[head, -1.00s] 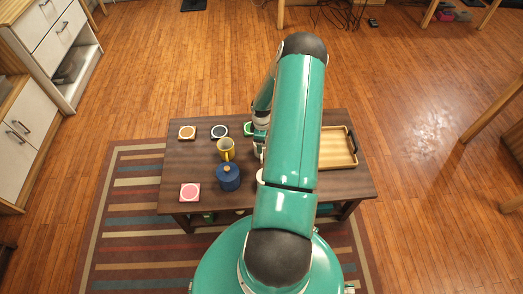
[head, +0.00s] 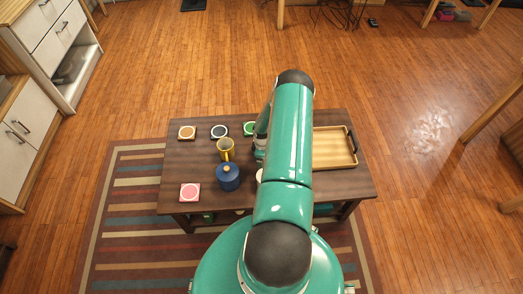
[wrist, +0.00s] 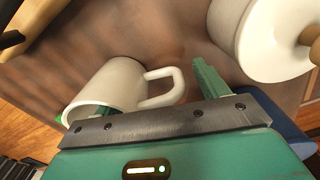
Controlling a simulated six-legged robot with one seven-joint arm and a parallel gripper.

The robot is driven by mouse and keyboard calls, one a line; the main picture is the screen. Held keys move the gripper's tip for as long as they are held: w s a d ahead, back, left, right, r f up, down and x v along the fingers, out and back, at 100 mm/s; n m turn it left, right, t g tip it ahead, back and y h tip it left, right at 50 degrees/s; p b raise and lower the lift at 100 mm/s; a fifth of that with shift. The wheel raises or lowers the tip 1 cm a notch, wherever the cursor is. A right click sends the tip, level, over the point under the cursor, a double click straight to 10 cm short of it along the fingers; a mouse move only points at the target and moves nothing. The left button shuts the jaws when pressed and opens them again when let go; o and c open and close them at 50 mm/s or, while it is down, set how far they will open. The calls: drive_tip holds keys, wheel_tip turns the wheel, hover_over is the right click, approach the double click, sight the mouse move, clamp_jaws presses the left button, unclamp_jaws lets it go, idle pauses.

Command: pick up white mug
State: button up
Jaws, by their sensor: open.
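The white mug (wrist: 108,88) shows in the wrist view, with its handle (wrist: 165,86) pointing right and its open rim toward the lower left. In the head view my arm hides the mug and most of the gripper.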

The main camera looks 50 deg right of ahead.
drive_tip(key=shift+f, duration=0.4)
drive_tip(key=shift+c, duration=0.4)
drive_tip(key=c, duration=1.2)
drive_tip(key=shift+r, duration=0.15)
